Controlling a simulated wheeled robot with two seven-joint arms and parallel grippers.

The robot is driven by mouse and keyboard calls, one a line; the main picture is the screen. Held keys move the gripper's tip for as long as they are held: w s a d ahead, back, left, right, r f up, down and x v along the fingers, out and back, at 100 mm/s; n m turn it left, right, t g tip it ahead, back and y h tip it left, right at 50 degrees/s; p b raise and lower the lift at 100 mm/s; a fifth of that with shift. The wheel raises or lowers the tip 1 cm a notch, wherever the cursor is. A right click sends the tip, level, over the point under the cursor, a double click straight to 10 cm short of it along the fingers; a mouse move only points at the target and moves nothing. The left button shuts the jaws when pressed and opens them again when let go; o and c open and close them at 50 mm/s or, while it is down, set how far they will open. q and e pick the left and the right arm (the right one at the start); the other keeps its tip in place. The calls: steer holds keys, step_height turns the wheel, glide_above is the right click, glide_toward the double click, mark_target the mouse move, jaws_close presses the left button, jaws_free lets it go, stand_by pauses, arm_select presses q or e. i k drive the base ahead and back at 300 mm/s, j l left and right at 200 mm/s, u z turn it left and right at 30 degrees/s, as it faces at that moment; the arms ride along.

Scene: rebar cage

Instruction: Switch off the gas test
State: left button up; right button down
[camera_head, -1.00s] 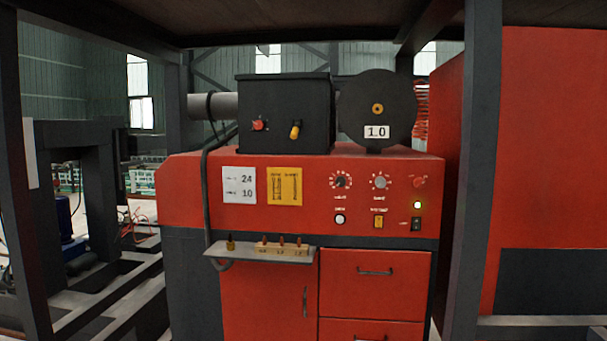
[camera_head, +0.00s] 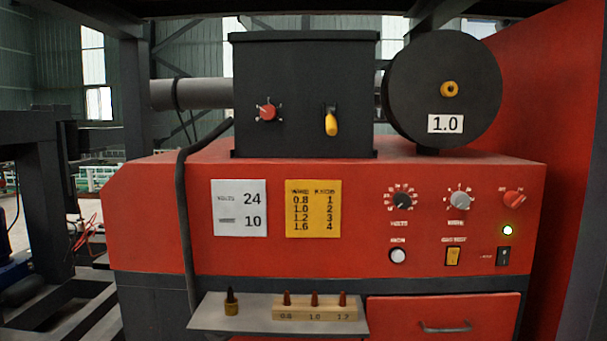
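The gas test switch (camera_head: 453,257) is a small yellow rocker on the red front panel of the machine (camera_head: 150,215), under the label "GAS TEST". It sits below the grey wire knob (camera_head: 460,200). Its rocker position is too small to tell. Neither of my grippers shows in the head view.
A grey shelf (camera_head: 205,318) juts out below the panel, with a wooden block (camera_head: 300,314) of copper-coloured tips and a dark nozzle (camera_head: 231,302). A black box (camera_head: 300,100) and a spool (camera_head: 420,85) marked 1.0 stand on top. A drawer handle (camera_head: 445,328) sticks out below.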

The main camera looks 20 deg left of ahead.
mark_target(453, 254)
steer(key=i+j, duration=0.15)
steer(key=j, duration=0.25)
steer(key=i+j, duration=0.15)
steer(key=j, duration=0.2)
steer(key=i+j, duration=0.1)
steer(key=j, duration=0.3)
steer(key=i+j+u, duration=0.1)
steer(key=j, duration=0.25)
steer(key=i, duration=0.05)
